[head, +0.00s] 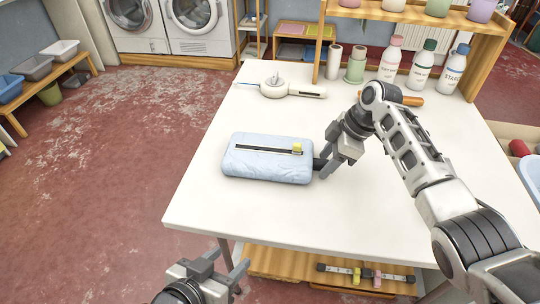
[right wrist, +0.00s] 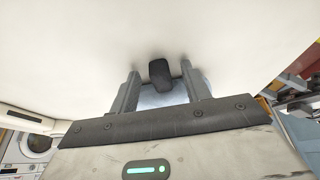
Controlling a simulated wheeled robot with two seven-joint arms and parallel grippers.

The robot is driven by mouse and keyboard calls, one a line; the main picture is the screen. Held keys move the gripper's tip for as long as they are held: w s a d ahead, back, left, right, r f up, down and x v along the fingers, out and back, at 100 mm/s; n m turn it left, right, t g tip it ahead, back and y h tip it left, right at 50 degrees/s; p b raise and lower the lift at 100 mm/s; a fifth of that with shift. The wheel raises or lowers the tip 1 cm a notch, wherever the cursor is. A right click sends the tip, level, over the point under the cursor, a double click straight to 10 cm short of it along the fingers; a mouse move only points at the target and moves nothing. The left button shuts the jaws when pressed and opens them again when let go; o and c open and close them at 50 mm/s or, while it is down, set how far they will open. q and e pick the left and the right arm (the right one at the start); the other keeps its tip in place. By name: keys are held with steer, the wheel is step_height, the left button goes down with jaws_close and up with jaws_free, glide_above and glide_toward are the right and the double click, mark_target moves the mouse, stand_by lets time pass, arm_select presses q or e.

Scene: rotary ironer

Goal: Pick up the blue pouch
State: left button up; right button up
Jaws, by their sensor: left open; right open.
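The blue pouch (head: 245,165) lies flat on the white table, pale blue with a dark strip and a yellow piece on top. A dark tab (head: 318,163) sticks out at its right end. My right gripper (head: 326,155) is open at that end, close to the tab. In the right wrist view the tab (right wrist: 160,72) shows between the two spread fingers (right wrist: 163,88), with part of the blue pouch (right wrist: 165,98) behind it. Whether a finger touches the tab cannot be told. My left gripper (head: 228,264) is open and empty, low in front of the table's front edge.
The white table (head: 290,215) is clear around the pouch. A white handheld device (head: 285,88) lies farther back. Several bottles (head: 420,65) and a wooden rack stand at the back right. A lower shelf (head: 290,265) holds strap-like items.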

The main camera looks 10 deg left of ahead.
jaws_close()
steer(key=shift+r, duration=0.1)
step_height(320, 180, up, 10)
stand_by(0.4)
step_height(320, 180, down, 7)
steer(key=shift+f, duration=0.1)
stand_by(0.3)
steer(key=shift+f, duration=0.1)
steer(key=shift+f, duration=1.35)
